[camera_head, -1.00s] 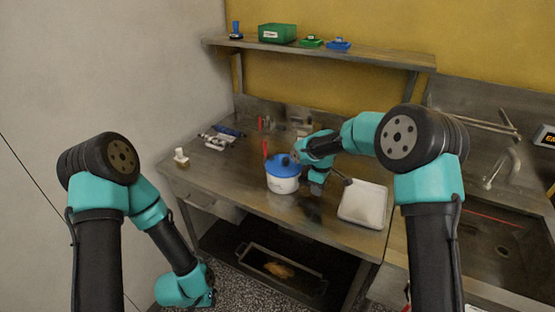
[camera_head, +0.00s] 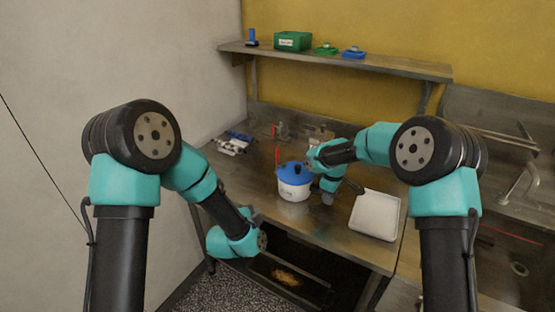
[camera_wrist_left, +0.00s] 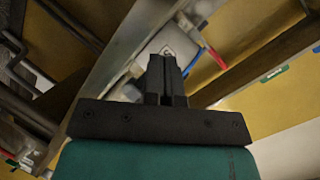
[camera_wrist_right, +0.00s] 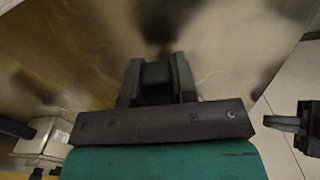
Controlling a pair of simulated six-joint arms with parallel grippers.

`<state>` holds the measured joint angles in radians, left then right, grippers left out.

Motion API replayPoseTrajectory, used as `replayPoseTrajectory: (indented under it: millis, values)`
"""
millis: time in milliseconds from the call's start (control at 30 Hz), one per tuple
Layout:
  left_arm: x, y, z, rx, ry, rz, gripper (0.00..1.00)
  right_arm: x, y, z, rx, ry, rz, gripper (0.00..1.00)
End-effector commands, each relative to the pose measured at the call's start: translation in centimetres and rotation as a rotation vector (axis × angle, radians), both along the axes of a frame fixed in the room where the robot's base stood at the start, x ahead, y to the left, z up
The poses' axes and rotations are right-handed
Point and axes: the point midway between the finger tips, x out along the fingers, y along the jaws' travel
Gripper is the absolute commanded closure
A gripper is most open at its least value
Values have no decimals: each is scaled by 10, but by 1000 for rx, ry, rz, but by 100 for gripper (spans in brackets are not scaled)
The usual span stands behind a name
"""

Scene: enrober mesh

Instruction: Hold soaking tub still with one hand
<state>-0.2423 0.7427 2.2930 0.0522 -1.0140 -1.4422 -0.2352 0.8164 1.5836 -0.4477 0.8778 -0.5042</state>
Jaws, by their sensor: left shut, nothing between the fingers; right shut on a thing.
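The white tub with a blue lid (camera_head: 294,190) stands upright on the steel bench. Its white, marked side also shows beyond the fingers in the left wrist view (camera_wrist_left: 166,45). My left gripper (camera_head: 257,216) is shut and empty, in front of the tub and apart from it, near the bench's front edge. My right gripper (camera_head: 328,197) is just right of the tub, pointing down. It is shut on a dark thing (camera_wrist_right: 155,74), mostly hidden by the fingers. A dark-ended rod (camera_head: 356,187) sticks out beside it.
A white tray (camera_head: 375,216) lies to the right, by the sink. Small tools (camera_head: 234,143) lie at the bench's back left. A shelf (camera_head: 330,60) with green and blue items runs above. A low tray (camera_head: 285,277) stands under the bench.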

Motion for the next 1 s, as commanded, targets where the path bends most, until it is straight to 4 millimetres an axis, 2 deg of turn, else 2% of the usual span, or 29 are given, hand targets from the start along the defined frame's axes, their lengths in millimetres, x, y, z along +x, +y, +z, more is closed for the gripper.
replayPoseTrajectory:
  millis: [33, 200, 400, 533, 1000]
  values:
    - [6, -9, 17, 44, -70, -21, 100, 0, 0, 0, 0, -1, 0, 100]
    - [20, -31, 67, 201, -293, -65, 100, 0, 0, 0, 0, -1, 0, 100]
    - [26, -48, 105, 326, -458, -76, 100, 0, 0, 0, 0, -1, 0, 100]
    - [27, -51, 113, 355, -494, -75, 100, 0, 0, 0, 0, -1, 0, 100]
    - [33, -53, 113, 356, -494, -73, 100, 0, 0, 0, 0, -1, 0, 100]
